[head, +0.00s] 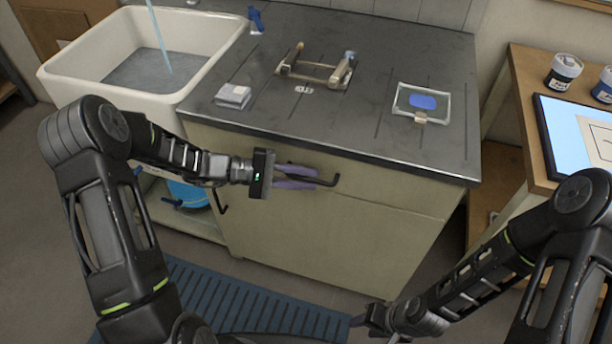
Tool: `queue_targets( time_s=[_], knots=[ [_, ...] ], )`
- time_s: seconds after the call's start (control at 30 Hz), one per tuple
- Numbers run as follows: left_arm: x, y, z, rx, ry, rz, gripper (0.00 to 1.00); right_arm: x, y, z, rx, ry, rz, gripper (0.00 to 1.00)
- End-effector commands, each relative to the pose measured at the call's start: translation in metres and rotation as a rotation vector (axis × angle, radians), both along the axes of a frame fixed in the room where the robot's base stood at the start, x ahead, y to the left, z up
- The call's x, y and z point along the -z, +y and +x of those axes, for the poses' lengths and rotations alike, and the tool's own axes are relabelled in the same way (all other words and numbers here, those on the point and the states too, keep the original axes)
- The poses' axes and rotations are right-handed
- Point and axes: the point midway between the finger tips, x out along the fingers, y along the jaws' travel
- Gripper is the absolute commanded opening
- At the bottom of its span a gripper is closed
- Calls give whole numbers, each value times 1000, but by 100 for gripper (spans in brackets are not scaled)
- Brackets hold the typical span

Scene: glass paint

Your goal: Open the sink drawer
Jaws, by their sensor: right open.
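The sink drawer (395,200) is the upper front of the greenish cabinet under the dark worktop. Its front looks flush with the cabinet, so it appears closed. Its dark bar handle (332,182) sticks out near the middle. My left gripper (316,179) is at this handle, with one purple finger above the bar and one below it. Whether the fingers press on the bar is not clear. My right gripper (360,320) is low at the bottom, in front of the cabinet and away from the handle. It is open and mostly hidden by its own wrist.
A white sink (75,80) with running water stands left. The worktop (400,50) bears a wooden frame (318,70), a glass panel with blue paint (422,102) and a small stack (233,95). A wooden table (530,130) is right. A blue slatted mat (240,305) lies in front.

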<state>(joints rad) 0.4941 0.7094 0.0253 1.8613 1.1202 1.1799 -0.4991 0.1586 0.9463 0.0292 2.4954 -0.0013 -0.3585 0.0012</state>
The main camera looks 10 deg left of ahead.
Motion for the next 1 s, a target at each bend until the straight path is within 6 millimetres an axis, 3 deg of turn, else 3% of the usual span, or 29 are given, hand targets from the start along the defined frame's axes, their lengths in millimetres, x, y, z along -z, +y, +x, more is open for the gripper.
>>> queue_targets(
  time_s=[0.27,0.53,1.0],
  knots=[
    [1,-2,0,0,0,0,20,0,0,0,0,0,0,43],
    [1,-2,0,0,0,1,0,0,0,0,0,0,0,43],
    [1,-2,0,0,0,1,0,0,0,0,0,0,0,43]
  ],
)
